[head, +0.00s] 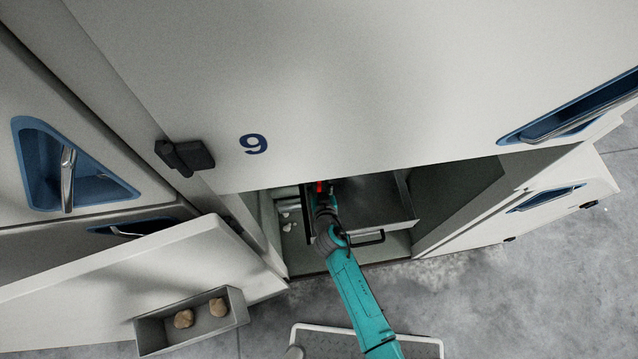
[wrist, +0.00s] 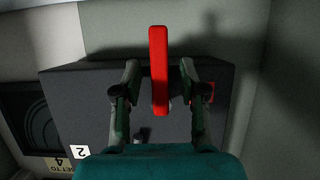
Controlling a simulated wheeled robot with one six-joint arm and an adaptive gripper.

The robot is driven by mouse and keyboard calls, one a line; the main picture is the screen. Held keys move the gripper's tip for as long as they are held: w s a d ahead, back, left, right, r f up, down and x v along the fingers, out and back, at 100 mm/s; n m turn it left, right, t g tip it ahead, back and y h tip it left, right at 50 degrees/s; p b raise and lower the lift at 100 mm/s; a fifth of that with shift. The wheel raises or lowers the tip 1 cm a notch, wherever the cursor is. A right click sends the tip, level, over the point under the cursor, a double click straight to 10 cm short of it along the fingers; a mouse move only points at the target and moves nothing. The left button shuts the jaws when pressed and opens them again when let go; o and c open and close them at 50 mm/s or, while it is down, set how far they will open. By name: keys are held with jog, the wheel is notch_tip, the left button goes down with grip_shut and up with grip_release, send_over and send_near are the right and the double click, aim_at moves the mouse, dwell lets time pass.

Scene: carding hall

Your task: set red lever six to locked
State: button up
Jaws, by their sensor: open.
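A red lever (wrist: 158,65) stands in the middle of the wrist view, on a dark grey box (wrist: 75,100) inside the cabinet. My gripper (wrist: 160,75) is open, with one finger on each side of the lever. I cannot tell whether either finger touches it. In the head view a small bit of red (head: 320,187) shows just past my gripper (head: 322,200), inside the open compartment. The rest of the lever is hidden there by my arm. No number six is readable in either view.
The compartment walls are close around my arm. A grey bin (head: 155,333) sits on the open door at left.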

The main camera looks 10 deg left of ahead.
grip_shut()
dwell(0.3)
jog(key=shift+w+d+r+n+t+h, duration=0.1)
jog(key=shift+d+r+n+t+h, duration=0.55)
jog(key=shift+n, duration=1.6)
jog(key=shift+w+d+r+n+t+h, duration=0.15)
jog(key=shift+n+t+h, duration=0.95)
jog(key=shift+n, duration=1.1)
jog(key=shift+w+d+r+n+t+h, duration=0.1)
jog(key=shift+d+r+n+t+h, duration=0.55)
jog(key=shift+n, duration=1.6)
jog(key=shift+a+f+h, duration=0.2)
jog(key=shift+h, duration=0.2)
grip_release()
jog(key=shift+s, duration=0.1)
